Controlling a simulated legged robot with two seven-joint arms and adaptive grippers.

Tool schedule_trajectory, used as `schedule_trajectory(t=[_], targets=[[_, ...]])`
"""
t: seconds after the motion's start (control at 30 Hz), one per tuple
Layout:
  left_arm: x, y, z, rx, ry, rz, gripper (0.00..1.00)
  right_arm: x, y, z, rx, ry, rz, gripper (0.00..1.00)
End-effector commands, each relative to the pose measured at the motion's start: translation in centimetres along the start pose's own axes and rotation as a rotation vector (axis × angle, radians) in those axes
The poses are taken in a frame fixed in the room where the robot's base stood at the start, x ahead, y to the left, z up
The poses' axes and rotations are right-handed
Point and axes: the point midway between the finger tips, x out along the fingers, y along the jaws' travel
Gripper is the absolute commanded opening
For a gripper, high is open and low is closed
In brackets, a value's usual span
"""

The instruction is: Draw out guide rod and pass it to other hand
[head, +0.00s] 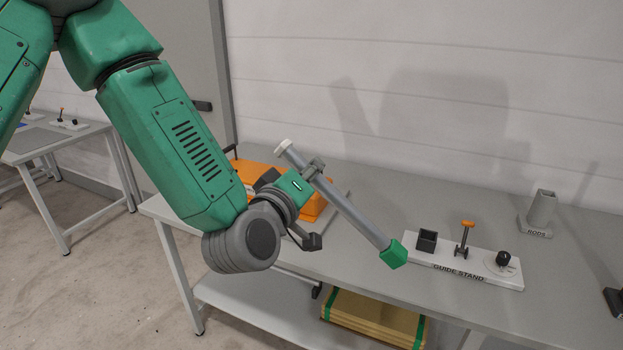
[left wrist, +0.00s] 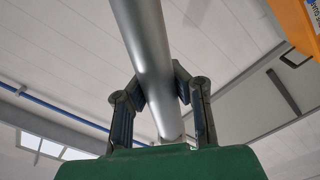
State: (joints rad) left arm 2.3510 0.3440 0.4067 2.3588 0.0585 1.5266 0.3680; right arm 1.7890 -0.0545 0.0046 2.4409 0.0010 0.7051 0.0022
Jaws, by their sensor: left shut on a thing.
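The guide rod (head: 350,215) is a grey bar with a white cap at its upper end and a green block at its lower end. My left gripper (head: 312,172) is shut around its upper part and holds it tilted above the table, its green end lower and to the right. In the left wrist view the rod (left wrist: 146,55) runs between the two dark fingers. The white guide stand (head: 462,262) lies right of the rod's green end, with a black square socket (head: 427,241). My right gripper is not in view.
An orange case (head: 262,177) sits behind my left wrist. The guide stand also bears an orange-topped lever (head: 464,238) and a black knob (head: 503,257). A grey holder marked RODS (head: 541,209) stands at the back right. Bare grey tabletop (head: 400,205) lies between.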

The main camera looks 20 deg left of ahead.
Motion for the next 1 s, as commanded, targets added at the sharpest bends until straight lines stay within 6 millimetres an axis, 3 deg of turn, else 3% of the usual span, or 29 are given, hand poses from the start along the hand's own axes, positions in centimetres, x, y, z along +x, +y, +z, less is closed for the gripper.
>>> schedule_trajectory(t=[0.1, 0.4, 0.73, 1.0], targets=[[0.0, -0.1, 0.0, -0.102, 0.002, 0.000, 0.00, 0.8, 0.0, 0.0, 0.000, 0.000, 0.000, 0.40], [0.0, 0.0, 0.0, -0.132, 0.001, 0.000, 0.00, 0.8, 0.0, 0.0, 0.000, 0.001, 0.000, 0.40], [0.0, -0.2, 0.1, -0.573, 0.002, 0.000, 0.00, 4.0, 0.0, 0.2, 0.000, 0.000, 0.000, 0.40], [0.0, 0.1, -0.1, -0.609, 0.001, 0.001, 0.00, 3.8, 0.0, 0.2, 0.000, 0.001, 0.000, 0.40]])
